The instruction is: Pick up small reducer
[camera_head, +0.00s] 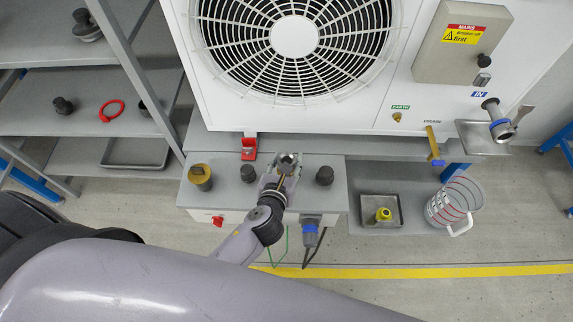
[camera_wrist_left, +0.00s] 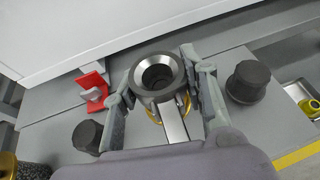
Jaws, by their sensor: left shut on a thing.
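My left gripper (camera_head: 281,176) is over the grey bench top (camera_head: 222,172). It is shut on a grey metal fitting with a round, open bore, which I take to be the small reducer (camera_head: 288,161). In the left wrist view the small reducer (camera_wrist_left: 157,73) sits between the two fingers of the left gripper (camera_wrist_left: 160,88), its bore facing the camera. A flat metal bar and a brass-coloured ring show below its rim. I cannot tell whether it still touches the bench. My right gripper is not in view.
Dark caps (camera_head: 248,173) (camera_head: 324,175) stand on either side of the gripper. A yellow-topped dark piece (camera_head: 200,176) and a red bracket (camera_head: 249,148) are to the left. The white fan unit (camera_head: 390,75) rises behind. A tray (camera_head: 398,216) and measuring jug (camera_head: 452,203) are right.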

